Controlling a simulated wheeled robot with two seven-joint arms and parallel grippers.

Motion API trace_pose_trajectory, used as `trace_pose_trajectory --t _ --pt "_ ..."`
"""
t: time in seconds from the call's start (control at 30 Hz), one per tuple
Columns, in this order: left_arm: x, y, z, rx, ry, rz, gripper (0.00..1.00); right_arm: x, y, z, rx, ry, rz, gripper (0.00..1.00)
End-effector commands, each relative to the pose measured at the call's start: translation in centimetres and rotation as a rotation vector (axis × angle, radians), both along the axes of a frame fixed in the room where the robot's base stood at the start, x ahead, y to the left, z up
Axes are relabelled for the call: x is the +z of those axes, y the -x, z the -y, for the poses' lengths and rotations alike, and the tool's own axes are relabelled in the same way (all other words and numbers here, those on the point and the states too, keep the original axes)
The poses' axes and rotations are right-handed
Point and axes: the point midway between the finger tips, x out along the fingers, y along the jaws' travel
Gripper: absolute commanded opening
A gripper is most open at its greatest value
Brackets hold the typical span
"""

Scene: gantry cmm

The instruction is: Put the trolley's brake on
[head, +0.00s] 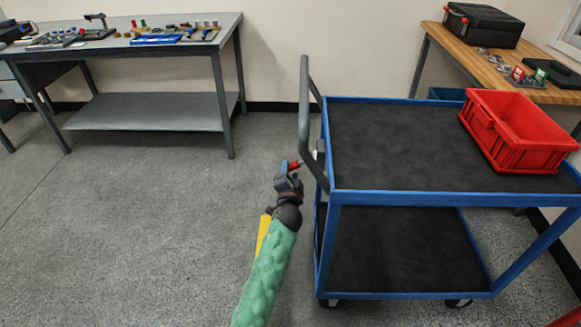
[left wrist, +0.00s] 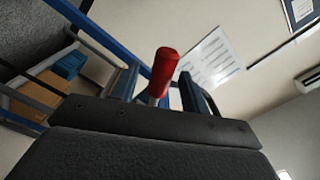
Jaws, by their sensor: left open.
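The trolley (head: 333,195) has a blue frame, dark shelves and a grey push handle (head: 304,110) on its left end. A red-gripped lever (head: 295,164) sticks out by the foot of the handle. My left gripper (head: 289,174) is at this lever, just left of the trolley. In the left wrist view the red grip (left wrist: 165,72) appears between the two spread fingers (left wrist: 162,92) of my left gripper, with its pale shaft going down behind the gripper body. I cannot tell whether a finger touches it. My right gripper is in neither view.
A red crate (head: 515,130) stands on the trolley's top shelf at right. A grey workbench (head: 150,112) with tools stands at the back left, a wooden bench (head: 480,60) with a black case at the back right. The floor left of the trolley is clear.

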Motion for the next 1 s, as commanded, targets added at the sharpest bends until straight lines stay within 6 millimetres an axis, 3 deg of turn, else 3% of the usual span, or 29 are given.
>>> trace_pose_trajectory --t 0.1,0.3,1.0 --pt "-0.1 1.6 0.0 0.000 0.001 0.000 0.46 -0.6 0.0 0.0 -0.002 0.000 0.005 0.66" --pt "-0.1 3.0 0.0 0.001 0.001 -0.001 0.46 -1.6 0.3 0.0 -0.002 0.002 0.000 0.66" --pt "0.0 3.2 0.0 0.001 0.001 -0.001 0.46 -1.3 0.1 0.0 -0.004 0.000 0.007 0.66"
